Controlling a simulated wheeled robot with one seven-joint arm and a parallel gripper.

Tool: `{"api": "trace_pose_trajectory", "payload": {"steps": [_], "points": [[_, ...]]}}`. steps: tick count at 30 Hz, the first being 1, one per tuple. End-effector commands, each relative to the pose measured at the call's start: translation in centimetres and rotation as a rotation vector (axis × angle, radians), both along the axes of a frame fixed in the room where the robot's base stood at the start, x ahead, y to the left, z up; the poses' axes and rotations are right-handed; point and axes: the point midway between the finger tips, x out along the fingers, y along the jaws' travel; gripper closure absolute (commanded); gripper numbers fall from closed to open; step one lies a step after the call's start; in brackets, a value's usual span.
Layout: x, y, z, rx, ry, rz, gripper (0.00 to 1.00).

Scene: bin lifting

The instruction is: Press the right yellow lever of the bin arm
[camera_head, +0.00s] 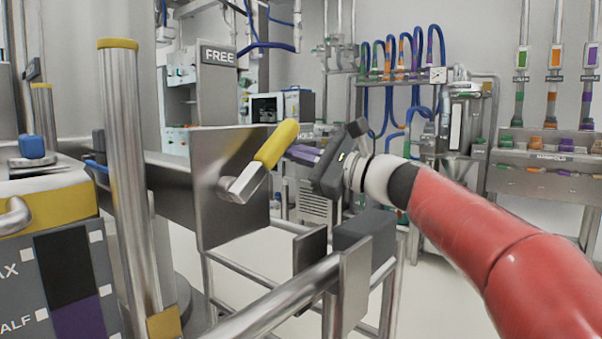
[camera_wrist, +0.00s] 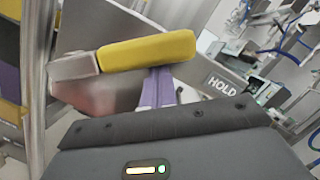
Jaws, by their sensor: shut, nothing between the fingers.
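The yellow lever (camera_head: 276,145) has a bare metal crank (camera_head: 242,184) at its base, mounted on a grey metal plate (camera_head: 215,150). It slants up to the right in the head view. In the wrist view the yellow lever (camera_wrist: 148,50) lies across the top middle, nearly level. My gripper (camera_head: 292,151) has its purple fingers shut and empty, just right of the lever's upper part. In the wrist view my gripper (camera_wrist: 158,72) points at the lever's underside. The fingertips meet the lever's edge in the picture; I cannot tell whether they touch.
A FREE sign (camera_head: 219,56) stands above the plate, and a HOLD sign (camera_wrist: 222,85) shows right of the lever in the wrist view. A steel post (camera_head: 130,170) stands left. Metal rails (camera_head: 290,296) and a dark block (camera_head: 362,228) lie below my gripper. Pipes and shelves are behind.

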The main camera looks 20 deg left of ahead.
Motion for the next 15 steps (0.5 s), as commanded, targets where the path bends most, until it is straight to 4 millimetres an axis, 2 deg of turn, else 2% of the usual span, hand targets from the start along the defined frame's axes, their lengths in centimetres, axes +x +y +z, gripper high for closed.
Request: {"api": "trace_pose_trajectory", "payload": {"steps": [1,3,15], "points": [[-0.3,0.1,1.0,-0.015,-0.046,0.001,1.0],[-0.7,0.2,1.7,-0.041,-0.107,0.001,1.0],[-3.6,1.5,5.1,-0.186,-0.457,0.003,1.0]]}}
